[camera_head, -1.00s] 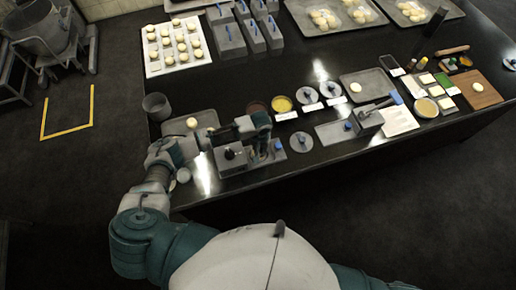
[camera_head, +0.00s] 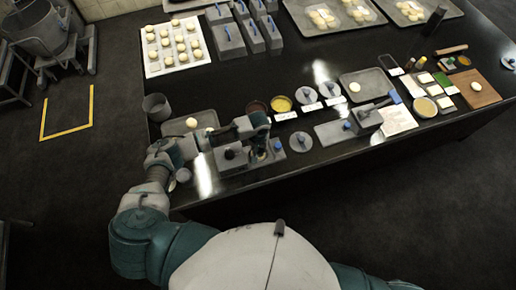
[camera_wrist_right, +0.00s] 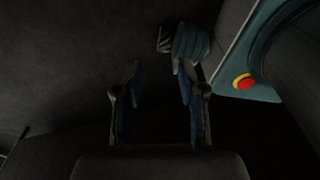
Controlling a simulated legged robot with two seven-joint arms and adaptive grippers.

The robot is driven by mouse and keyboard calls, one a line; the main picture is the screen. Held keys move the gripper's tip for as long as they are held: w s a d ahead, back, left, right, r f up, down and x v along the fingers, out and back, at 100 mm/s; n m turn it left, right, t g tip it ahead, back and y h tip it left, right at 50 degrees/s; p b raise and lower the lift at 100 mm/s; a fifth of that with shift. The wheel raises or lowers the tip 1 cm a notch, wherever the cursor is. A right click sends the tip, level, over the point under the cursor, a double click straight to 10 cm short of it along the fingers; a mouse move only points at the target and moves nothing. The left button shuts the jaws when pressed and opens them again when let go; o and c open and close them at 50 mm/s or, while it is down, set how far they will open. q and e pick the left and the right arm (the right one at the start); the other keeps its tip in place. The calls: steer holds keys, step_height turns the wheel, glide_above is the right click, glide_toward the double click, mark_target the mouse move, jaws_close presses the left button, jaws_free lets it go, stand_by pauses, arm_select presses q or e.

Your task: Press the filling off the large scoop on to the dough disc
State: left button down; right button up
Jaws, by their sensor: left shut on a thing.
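A pale dough piece (camera_head: 191,122) lies on a grey tray (camera_head: 207,115) to the left. My right gripper (camera_wrist_right: 157,90) shows in the right wrist view, its two fingers apart with nothing between them, over dark floor.
Two bowls, brown (camera_head: 256,107) and yellow (camera_head: 282,104), stand behind the left gripper. A grey lid with a blue knob (camera_head: 300,142) is close on its right. A grey press (camera_head: 368,117) stands further right. A grey cup (camera_head: 156,106) is at the left edge.

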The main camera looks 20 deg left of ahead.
arm_select(q)
steer(key=shift+r+p, duration=0.8)
steer(key=shift+r, duration=0.15)
steer(key=shift+r+p, duration=0.3)
steer(key=shift+p, duration=0.1)
steer(key=shift+a+r+p, duration=0.2)
steer(key=shift+r+p, duration=0.15)
steer(key=shift+r, duration=0.3)
steer(key=shift+a+r, duration=0.1)
steer(key=shift+r, duration=0.85)
steer(key=shift+w+r, duration=0.1)
steer(key=shift+r, duration=0.4)
